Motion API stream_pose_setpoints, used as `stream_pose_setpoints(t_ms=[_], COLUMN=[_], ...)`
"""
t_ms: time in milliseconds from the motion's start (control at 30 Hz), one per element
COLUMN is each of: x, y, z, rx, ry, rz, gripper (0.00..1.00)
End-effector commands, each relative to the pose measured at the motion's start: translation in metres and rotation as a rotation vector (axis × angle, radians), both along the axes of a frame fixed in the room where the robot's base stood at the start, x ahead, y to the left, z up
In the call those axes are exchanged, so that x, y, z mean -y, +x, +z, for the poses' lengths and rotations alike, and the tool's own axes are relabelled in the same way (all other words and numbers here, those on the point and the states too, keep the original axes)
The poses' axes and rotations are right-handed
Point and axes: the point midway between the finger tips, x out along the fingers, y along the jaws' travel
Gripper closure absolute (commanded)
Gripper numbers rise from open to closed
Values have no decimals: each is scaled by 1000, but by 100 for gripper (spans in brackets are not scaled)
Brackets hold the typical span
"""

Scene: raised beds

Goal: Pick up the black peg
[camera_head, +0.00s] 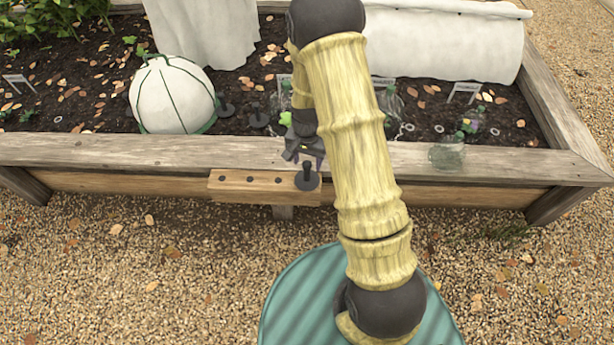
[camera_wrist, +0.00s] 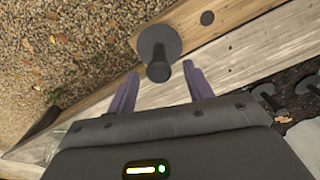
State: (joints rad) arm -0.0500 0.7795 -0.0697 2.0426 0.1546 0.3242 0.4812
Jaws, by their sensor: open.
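A black peg (camera_head: 307,178) with a round flange and a knobbed handle sits upright at the right end of a wooden board with holes (camera_head: 240,181). In the wrist view the peg's flange (camera_wrist: 158,40) and handle (camera_wrist: 158,72) show ahead of my gripper. My gripper (camera_head: 304,157) is open and empty, just above the peg. In the wrist view its purple fingers (camera_wrist: 161,69) stand to either side of the handle's end, with a gap on both sides. Whatever part of the peg lies below the flange is hidden.
More black pegs (camera_head: 258,119) stand in the soil behind the bed's wooden rim (camera_head: 120,150). A white dome cloche (camera_head: 172,97) is at the left. A clear glass jar (camera_head: 447,153) is on the rim at the right. Gravel (camera_head: 130,270) in front is open.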

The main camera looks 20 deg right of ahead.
Motion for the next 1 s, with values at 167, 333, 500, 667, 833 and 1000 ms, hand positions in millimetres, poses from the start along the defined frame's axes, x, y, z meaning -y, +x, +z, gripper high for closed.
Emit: stream_pose_setpoints(t_ms=[167, 333, 500, 667, 833, 1000], x=[-2, -1, -2, -2, -2, -2], y=[-3, -3, -3, -3, -3, -3], z=[-32, -44, -43, -43, -42, -43], rx=[-3, 0, 0, 0, 0, 0], ry=[0, 0, 0, 0, 0, 0], rz=[0, 0, 0, 0, 0, 0], gripper=[49, 49, 49, 49, 49, 78])
